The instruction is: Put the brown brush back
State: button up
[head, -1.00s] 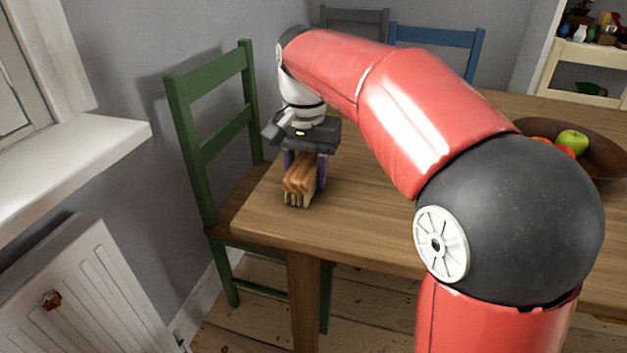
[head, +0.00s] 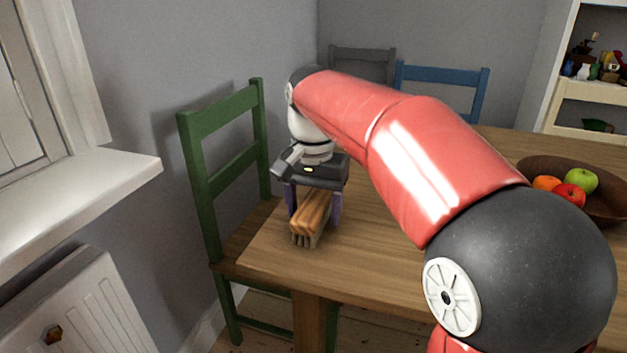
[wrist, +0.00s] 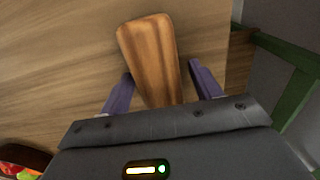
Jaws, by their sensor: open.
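The brown brush (head: 310,217) has a wooden back and pale bristles. In the head view it is at the near left corner of the wooden table (head: 375,258), and it appears to rest on the tabletop. In the wrist view the brush (wrist: 152,55) extends between and beyond the fingers. My gripper (head: 313,218) is open, its two purple fingers on either side of the brush. In the wrist view the fingers of my gripper (wrist: 160,85) stand apart, with a gap at the right finger; the left one is close to the brush.
A green chair (head: 228,160) stands at the table's left end. A brown bowl of fruit (head: 606,208) sits on the right side of the table. A blue chair (head: 440,77) and a grey chair (head: 362,55) are behind. A shelf (head: 590,95) holds small objects at the back right.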

aim_at(313, 201)
notch_tip(313, 201, up, 11)
jog(key=p, duration=0.1)
jog(key=shift+r+p, duration=0.15)
jog(key=shift+p, duration=0.15)
jog(key=shift+s, duration=0.1)
